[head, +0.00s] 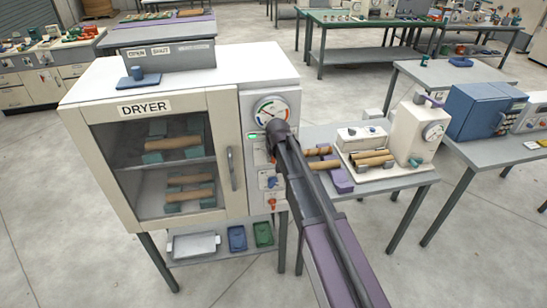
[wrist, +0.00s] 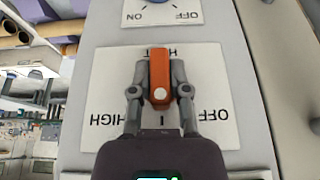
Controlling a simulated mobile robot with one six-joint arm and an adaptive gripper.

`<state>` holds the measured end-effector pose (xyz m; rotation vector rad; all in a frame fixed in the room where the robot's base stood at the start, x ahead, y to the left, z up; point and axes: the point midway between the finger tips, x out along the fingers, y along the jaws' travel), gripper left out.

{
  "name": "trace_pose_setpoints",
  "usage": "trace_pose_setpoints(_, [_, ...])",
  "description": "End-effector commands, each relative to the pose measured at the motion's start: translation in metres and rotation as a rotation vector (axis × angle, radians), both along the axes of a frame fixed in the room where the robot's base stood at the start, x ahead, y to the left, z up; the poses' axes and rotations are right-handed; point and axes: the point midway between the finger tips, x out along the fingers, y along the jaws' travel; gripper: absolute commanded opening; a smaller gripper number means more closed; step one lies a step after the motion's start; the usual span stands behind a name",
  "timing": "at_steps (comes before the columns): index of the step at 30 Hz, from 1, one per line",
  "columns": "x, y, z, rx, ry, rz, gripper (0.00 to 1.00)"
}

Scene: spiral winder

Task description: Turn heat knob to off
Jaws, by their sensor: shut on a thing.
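The heat knob (wrist: 159,75) is an orange bar with a white dot at its lower end in the wrist view. It sits on a white plate (wrist: 215,75) whose upside-down lettering reads HIGH at left, OFF at right and a partly covered HEAT above. The bar stands about upright in that view, its dot end towards a short mark between HIGH and OFF. My gripper (wrist: 159,82) is closed around the bar, one finger on each side. In the head view my gripper (head: 273,157) is at the dryer's control panel (head: 257,178) and mostly covers the knob.
A round gauge (head: 271,111) is above my gripper. A blue knob (head: 272,182) with ON and OFF marks and an orange-red control (head: 272,203) are below. The dryer door (head: 163,150) is shut, with rolls inside. A bench (head: 386,181) with a small machine stands at right.

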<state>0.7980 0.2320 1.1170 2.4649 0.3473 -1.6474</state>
Motion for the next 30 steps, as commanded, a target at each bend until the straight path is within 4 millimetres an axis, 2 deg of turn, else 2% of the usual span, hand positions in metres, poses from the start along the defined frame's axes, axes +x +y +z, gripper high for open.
trace_pose_setpoints(14, [0.0055, 0.0037, -0.0009, -0.108, -0.041, -0.003, 0.00])
trace_pose_setpoints(30, [0.0057, 0.0067, -0.0051, -0.512, -0.157, -0.002, 0.00])
